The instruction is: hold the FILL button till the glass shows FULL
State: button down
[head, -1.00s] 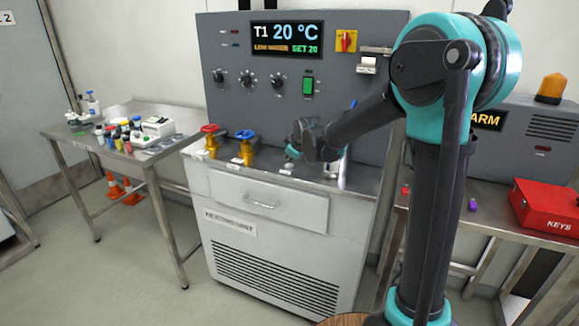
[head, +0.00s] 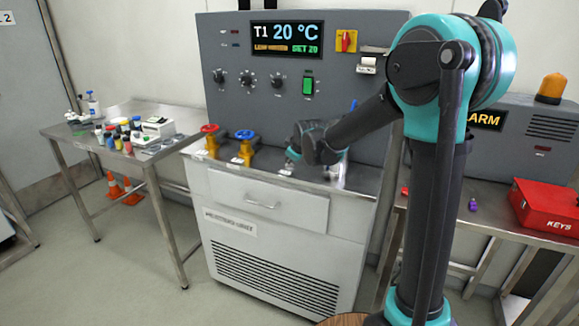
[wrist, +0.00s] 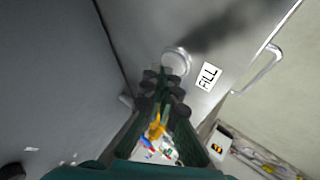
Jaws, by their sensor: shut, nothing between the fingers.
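My gripper (head: 292,154) is shut and empty, pointing down low over the steel top of the heating unit. In the wrist view the closed fingers (wrist: 164,78) reach to the round silver FILL button (wrist: 177,57), whose rim shows just past the tips. I cannot tell whether they touch or press it. The white FILL label (wrist: 208,76) lies to the right of the button. In the head view the button is not clear beneath my gripper. The glass is largely hidden behind my arm, and I cannot read any level or FULL mark.
The display (head: 287,40) reads T1 20 °C and SET 20, with a small orange line. The blue valve (head: 244,146) and red valve (head: 210,139) stand left of my gripper. A side table (head: 130,108) holds bottles. A red key box (head: 545,207) is at right.

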aim_at(290, 166)
jog(key=shift+f, duration=0.35)
dwell(0.4)
jog(key=shift+r, duration=0.15)
dwell(5.0)
jog(key=shift+r, duration=0.65)
jog(key=shift+r, duration=2.5)
